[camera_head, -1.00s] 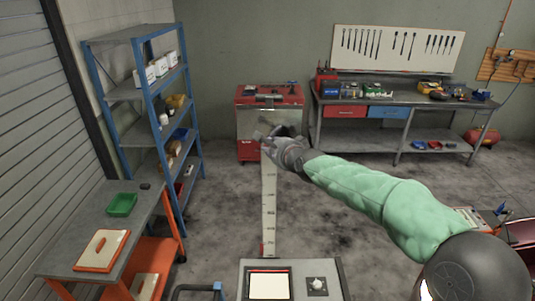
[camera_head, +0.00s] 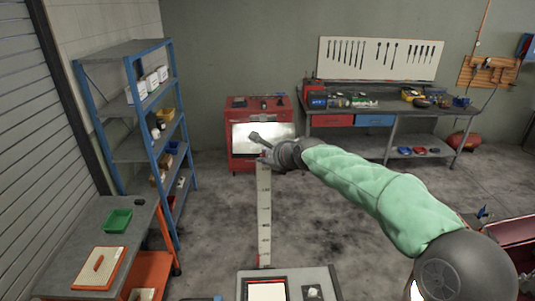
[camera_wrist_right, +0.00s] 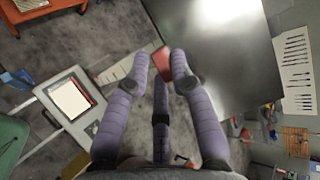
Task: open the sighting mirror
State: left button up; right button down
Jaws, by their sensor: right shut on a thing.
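The sighting mirror (camera_head: 241,130) is a flat, bright reflective panel above the graduated post (camera_head: 264,215) in the head view. In the right wrist view it is a large grey sheet (camera_wrist_right: 215,65) with a bright glare at its top. My right gripper (camera_head: 258,146) is at the mirror's lower edge and hides part of it. In the right wrist view my right gripper (camera_wrist_right: 160,64) is shut on a red tab (camera_wrist_right: 161,60) beside the mirror's edge. My left gripper is not in view.
The console (camera_head: 320,278) with a pale screen stands at the bottom centre. A red tool cabinet (camera_head: 240,103) is behind the mirror. A blue-framed shelf (camera_head: 130,102) and a workbench (camera_head: 85,220) stand left. Bare floor (camera_head: 215,225) lies around the post.

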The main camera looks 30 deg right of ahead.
jog(key=shift+s+r+p, duration=0.2)
jog(key=shift+r+p, duration=0.3)
jog(key=shift+r, duration=0.55)
jog(key=shift+s+r+p, duration=0.15)
jog(key=shift+r+p, duration=0.3)
jog(key=shift+r, duration=0.6)
jog(key=c, duration=1.2)
grip_release()
jog(key=shift+o, duration=0.5)
jog(key=shift+a, duration=0.1)
jog(key=v, duration=1.1)
jog(key=shift+s+f, duration=0.25)
jog(key=shift+f, duration=0.15)
